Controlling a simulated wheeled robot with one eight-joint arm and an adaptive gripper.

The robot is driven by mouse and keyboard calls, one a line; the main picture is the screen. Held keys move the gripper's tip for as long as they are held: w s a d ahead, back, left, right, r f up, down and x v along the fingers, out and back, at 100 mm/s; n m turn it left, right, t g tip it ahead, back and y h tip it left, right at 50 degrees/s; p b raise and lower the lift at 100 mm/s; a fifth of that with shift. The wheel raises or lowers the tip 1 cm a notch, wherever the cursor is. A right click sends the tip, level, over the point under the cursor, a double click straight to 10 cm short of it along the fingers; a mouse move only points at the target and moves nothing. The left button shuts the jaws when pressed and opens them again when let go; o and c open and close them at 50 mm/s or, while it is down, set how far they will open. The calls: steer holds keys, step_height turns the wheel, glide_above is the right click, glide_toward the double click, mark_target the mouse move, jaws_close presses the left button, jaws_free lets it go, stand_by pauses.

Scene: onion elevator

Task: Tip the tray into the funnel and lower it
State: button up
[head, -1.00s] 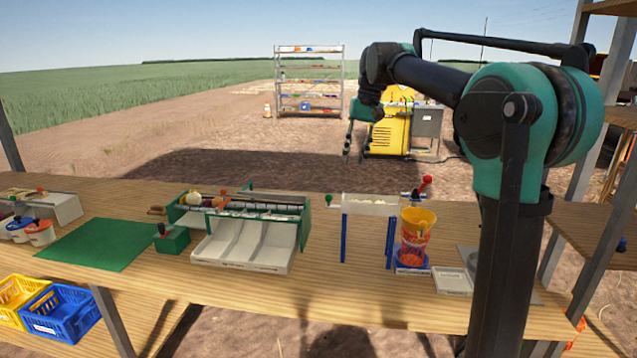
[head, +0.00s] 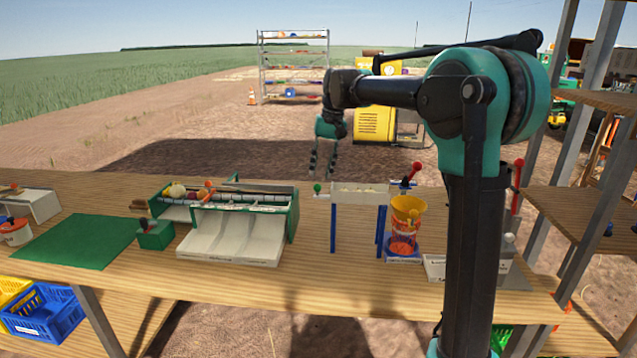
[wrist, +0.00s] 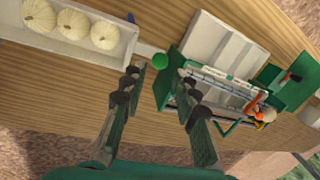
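The white tray (head: 350,196) rests level on blue posts and holds pale onions; several show in the wrist view, where the tray (wrist: 70,50) is upper left. A green ball knob (wrist: 160,61) sticks out from the tray's end; it also shows in the head view (head: 317,188). The yellow-orange funnel (head: 407,205) stands at the tray's right end, above an orange mesh bag (head: 403,240). My gripper (head: 322,172) is open and empty, above the knob. In the wrist view the knob appears between the fingertips (wrist: 160,77), apart from them.
A green-and-white sorter with chutes (head: 235,235) stands left of the tray, close to my right finger in the wrist view. A red-knobbed lever (head: 411,174) rises beside the funnel. A green mat (head: 78,241) and a white box (head: 440,268) lie on the wooden table (head: 300,280).

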steer(key=shift+a+f, duration=0.2)
steer(key=shift+f, duration=0.95)
steer(key=shift+a+f, duration=0.2)
steer(key=shift+f, duration=0.9)
jaws_close()
